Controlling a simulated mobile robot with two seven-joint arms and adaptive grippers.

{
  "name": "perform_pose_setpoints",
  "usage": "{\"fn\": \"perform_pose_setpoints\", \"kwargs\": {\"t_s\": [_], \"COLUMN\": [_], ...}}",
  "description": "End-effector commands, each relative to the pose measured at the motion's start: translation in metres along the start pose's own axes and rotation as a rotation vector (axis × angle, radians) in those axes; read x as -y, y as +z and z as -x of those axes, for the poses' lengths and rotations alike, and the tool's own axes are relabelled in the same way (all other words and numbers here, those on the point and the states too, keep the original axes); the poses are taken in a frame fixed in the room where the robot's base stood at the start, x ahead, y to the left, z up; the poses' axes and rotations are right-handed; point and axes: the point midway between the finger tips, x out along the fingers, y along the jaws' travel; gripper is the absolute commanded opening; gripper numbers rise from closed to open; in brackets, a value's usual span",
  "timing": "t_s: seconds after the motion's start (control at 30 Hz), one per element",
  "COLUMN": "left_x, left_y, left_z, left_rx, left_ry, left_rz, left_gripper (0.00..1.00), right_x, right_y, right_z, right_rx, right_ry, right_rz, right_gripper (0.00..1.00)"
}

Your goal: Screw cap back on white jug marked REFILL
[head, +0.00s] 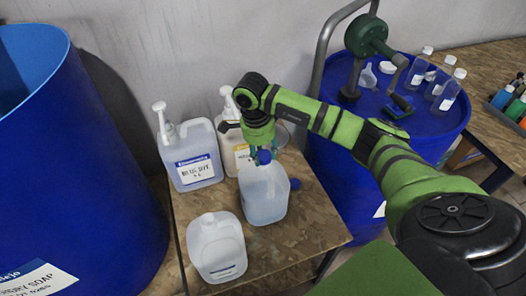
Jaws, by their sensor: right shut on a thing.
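My right gripper (262,152) points down over the table and is shut on a blue cap (263,158). The cap is above or at the mouth of a translucent white jug (263,200); I cannot tell whether it touches the neck. No label shows on this jug's visible side, so I cannot read REFILL on it. A second white jug (216,246) stands in front to the left, with a small label too small to read. My left gripper is not in view.
A pump jug labelled in blue (190,155) and another pump bottle (232,135) stand at the back of the wooden table (300,235). A large blue drum (75,150) is at left. Another drum (345,165), topped with a hand pump and bottles, is at right.

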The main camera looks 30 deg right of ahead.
Motion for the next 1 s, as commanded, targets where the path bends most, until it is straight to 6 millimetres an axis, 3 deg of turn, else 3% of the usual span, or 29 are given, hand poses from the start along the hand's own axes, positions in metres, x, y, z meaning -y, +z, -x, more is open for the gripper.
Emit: {"fn": "perform_pose_setpoints", "kwargs": {"t_s": [1.0], "left_x": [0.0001], "left_y": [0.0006], "left_z": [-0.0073], "left_rx": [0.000], "left_ry": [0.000], "left_rz": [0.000], "left_gripper": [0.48], "right_x": [0.0003], "right_y": [0.0011], "right_z": [-0.0059], "right_rx": [0.000], "right_ry": [0.006], "right_rz": [-0.046], "right_gripper": [0.29]}}
